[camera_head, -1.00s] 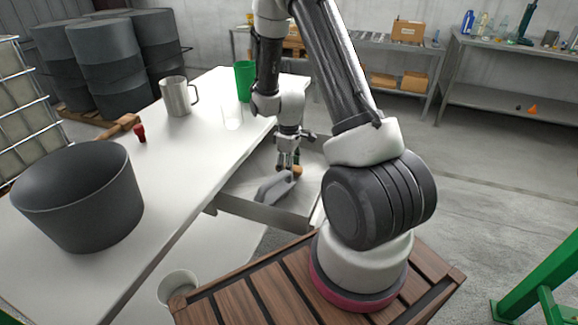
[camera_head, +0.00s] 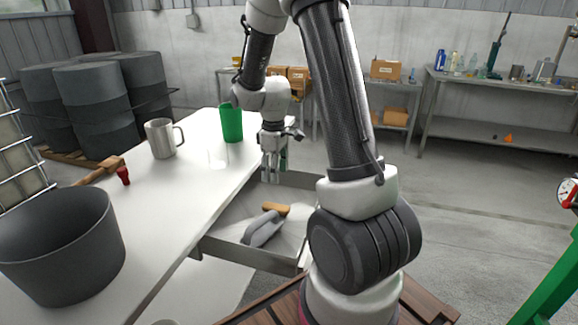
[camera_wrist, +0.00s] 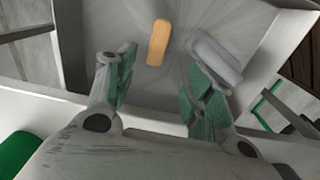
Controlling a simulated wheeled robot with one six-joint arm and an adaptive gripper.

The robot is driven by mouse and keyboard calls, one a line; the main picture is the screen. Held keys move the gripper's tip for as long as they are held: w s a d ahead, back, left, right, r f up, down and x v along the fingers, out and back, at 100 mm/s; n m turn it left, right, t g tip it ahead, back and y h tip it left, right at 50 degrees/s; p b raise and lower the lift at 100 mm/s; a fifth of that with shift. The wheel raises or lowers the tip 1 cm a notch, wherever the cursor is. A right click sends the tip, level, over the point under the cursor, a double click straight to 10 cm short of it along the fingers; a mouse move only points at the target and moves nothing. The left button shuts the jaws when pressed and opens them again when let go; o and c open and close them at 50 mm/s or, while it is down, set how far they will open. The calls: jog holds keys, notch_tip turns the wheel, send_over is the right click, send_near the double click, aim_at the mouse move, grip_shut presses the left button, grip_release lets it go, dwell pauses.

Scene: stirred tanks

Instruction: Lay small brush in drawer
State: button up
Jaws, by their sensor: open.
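The open drawer (camera_head: 247,256) under the white table holds a small brush (camera_head: 276,208) with an orange-tan wooden body and a grey scoop-like item (camera_head: 262,229). The brush lies on the drawer floor next to the grey item's far end. In the wrist view the brush (camera_wrist: 158,42) and the grey item (camera_wrist: 214,56) lie side by side. My gripper (camera_head: 271,179) hangs above the drawer, pointing down, apart from both. Its green-padded fingers are spread and empty in the wrist view (camera_wrist: 163,72). The brush's underside is hidden.
The drawer's right part is clear.

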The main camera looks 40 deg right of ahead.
jog(key=s+a+r+m+t, duration=0.1)
jog(key=s+r+m, duration=0.1)
jog(key=s+r, duration=0.45)
jog(key=s+a+r+m+t, duration=0.1)
jog(key=s+a+r, duration=0.15)
jog(key=r, duration=0.65)
jog(key=s+r+m+t, duration=0.2)
jog(key=s+r+m, duration=0.2)
jog(key=s, duration=1)
jog(key=shift+a+r, duration=0.4)
jog(key=shift+r, duration=0.3)
